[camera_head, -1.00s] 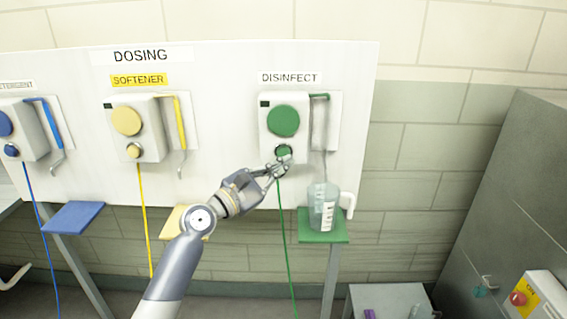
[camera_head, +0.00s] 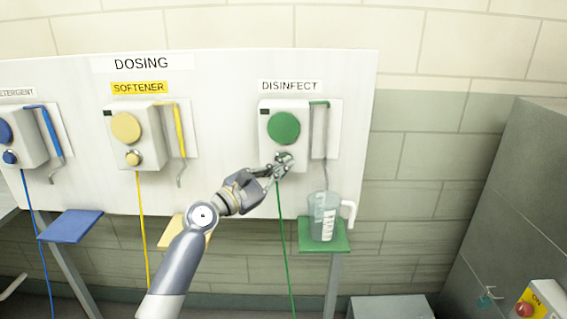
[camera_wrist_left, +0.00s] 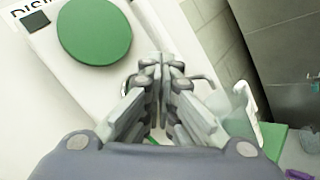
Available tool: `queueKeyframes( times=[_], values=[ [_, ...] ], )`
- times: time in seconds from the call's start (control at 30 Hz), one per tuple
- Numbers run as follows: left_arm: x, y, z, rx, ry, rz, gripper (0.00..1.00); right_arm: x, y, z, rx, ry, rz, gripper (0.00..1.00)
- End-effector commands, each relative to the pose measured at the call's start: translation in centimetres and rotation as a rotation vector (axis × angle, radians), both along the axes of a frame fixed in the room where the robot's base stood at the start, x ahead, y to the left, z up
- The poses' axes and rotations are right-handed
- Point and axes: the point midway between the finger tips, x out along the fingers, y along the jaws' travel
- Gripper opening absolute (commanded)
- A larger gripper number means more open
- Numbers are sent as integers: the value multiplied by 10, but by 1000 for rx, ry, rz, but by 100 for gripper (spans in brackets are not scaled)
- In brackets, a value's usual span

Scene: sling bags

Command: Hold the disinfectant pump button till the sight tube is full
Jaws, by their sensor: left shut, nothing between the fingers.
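The disinfectant pump (camera_head: 263,135) is a white box with a large green disc (camera_head: 284,127) under the DISINFECT label. The small pump button below the disc is mostly covered by my left gripper (camera_head: 283,161). The gripper is shut, its fingertips at the button; I cannot tell how far it is pressed. In the left wrist view the shut fingers (camera_wrist_left: 165,75) point at the pump's face below the green disc (camera_wrist_left: 94,31), and they hide the button. The sight tube (camera_head: 325,138) right of the pump is green at its top and greyish below. My right gripper is out of view.
A clear jug (camera_head: 322,216) with a white handle stands on a green shelf (camera_head: 338,245) under the tube. Yellow softener (camera_head: 149,115) and blue detergent pumps are at the left. A grey box (camera_head: 390,306) and wall with a red button (camera_head: 524,309) are at right.

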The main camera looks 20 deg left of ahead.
Motion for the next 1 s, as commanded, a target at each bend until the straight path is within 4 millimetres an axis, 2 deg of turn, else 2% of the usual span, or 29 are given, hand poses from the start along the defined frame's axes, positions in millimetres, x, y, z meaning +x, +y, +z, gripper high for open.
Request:
queueKeyframes(
  times=[0.73, 1.0],
  values=[
    [0, 0, 0, 0, 0, 0, 0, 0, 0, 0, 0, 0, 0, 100],
    [7, 2, 0, -1, 1, 0, 0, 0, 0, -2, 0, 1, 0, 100]
  ],
)
